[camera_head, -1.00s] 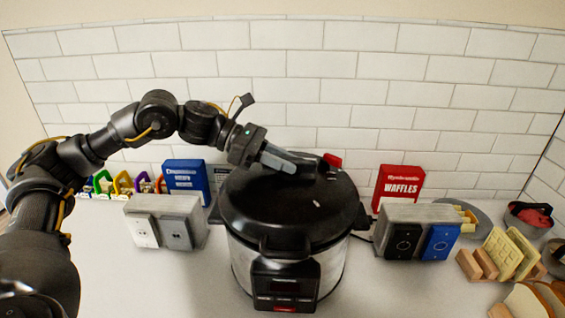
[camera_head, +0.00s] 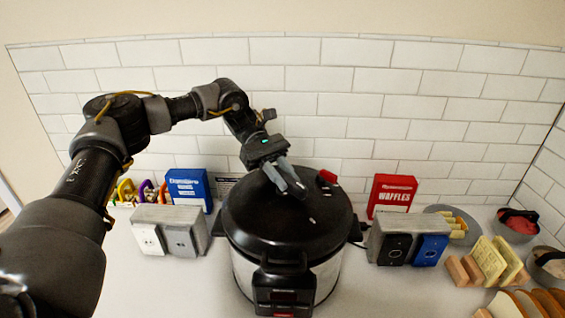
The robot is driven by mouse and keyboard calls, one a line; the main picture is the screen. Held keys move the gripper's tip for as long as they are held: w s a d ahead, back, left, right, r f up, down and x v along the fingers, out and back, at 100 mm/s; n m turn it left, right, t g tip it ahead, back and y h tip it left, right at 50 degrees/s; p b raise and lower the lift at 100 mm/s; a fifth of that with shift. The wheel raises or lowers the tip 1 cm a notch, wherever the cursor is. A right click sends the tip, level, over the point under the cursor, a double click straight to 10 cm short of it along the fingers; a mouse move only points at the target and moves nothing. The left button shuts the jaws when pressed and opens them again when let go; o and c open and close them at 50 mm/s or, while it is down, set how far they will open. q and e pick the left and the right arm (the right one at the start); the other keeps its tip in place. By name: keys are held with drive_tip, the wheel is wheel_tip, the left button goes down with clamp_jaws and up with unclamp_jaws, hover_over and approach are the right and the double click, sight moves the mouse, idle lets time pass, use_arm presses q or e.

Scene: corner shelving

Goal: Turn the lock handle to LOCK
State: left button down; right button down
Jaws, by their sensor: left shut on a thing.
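The black pressure cooker (camera_head: 262,222) stands on the counter with its dark lid on. My left gripper (camera_head: 297,190) reaches down from the back left to the top of the lid. Its grey fingers are shut on the lock handle, which they mostly hide. A red piece (camera_head: 328,176) shows at the back right of the lid. Small pale marks show on the lid in front of the fingers, too small to read. My right gripper is not in view.
Bread in wooden racks (camera_head: 488,262) is at the far right. A tiled wall (camera_head: 400,110) is behind.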

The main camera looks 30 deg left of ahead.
use_arm(q)
drive_tip(key=shift+r+m+g+y+p, duration=0.2)
drive_tip(key=shift+m+g+y+p, duration=0.4)
drive_tip(key=shift+p, duration=0.4)
drive_tip(key=shift+w+d+f+m+g+p, duration=0.1)
drive_tip(key=shift+f+m+g+p, duration=0.05)
drive_tip(key=shift+m+g+p, duration=0.35)
drive_tip(key=shift+f, duration=0.1)
drive_tip(key=c, duration=1.2)
unclamp_jaws()
drive_tip(key=shift+c, duration=0.2)
